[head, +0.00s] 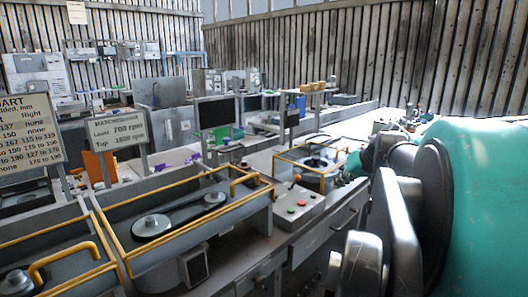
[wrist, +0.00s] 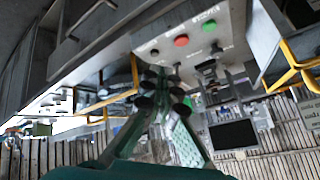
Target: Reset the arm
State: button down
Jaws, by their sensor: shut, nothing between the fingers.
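My arm fills the right side of the head view, with teal and grey links. My gripper (wrist: 165,90) shows in the wrist view, with dark joints and green fingers; it is shut and empty. In the head view the gripper is mostly hidden behind my arm, and only a teal part shows beside the yellow-railed box (head: 312,181). The gripper is near the control panel (head: 300,207), which also shows in the wrist view (wrist: 160,50) with a red button (wrist: 181,40) and a green button (wrist: 208,26). I cannot tell its distance from the panel.
A long grey bench with a yellow-railed belt housing (head: 180,215) runs across the front left. More benches line the back, before a corrugated wall (head: 400,60).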

jog(key=s+a+f+g+h, duration=0.1)
jog(key=s+a+f+h, duration=0.1)
jog(key=s+f, duration=0.6)
jog(key=s+a+f+g+h, duration=0.1)
jog(key=s+f, duration=0.7)
jog(key=f, duration=0.8)
jog(key=shift+a+g+h, duration=0.4)
jog(key=shift+a+g, duration=0.2)
jog(key=shift+a, duration=0.4)
